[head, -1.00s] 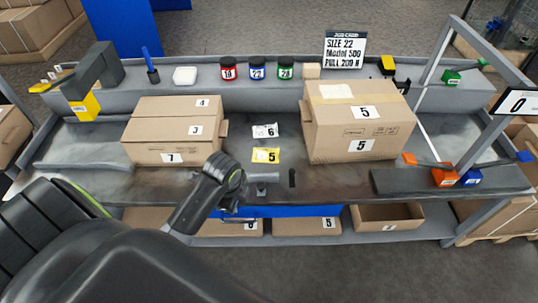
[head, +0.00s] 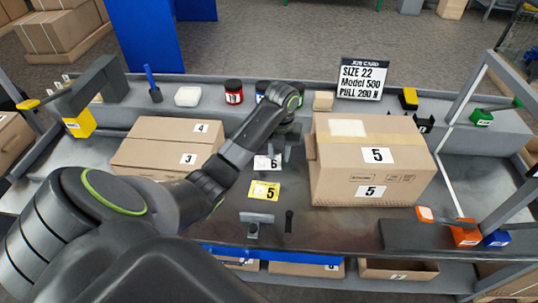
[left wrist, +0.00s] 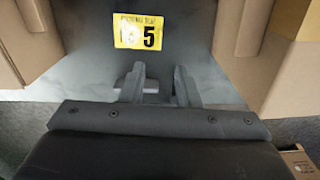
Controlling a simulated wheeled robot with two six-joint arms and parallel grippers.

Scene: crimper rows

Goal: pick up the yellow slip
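The yellow slip (head: 264,191), marked 5, lies flat on the grey bench between the two cardboard boxes. It also shows at the top of the left wrist view (left wrist: 138,31), beyond the fingertips. My left gripper (head: 275,152) hangs above the bench at the white slip (head: 268,163), marked 6, partly covering it in the head view. In the left wrist view my left gripper (left wrist: 159,72) has its two fingers apart with nothing between them. The yellow slip is apart from the fingers. My right gripper is not in view.
A closed box (head: 372,180) marked 5 stands right of the slips; another box (head: 170,150) stands left. A grey T-shaped tool (head: 254,221) and a small dark piece (head: 289,222) lie in front of the yellow slip. The job card (head: 362,79) stands behind.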

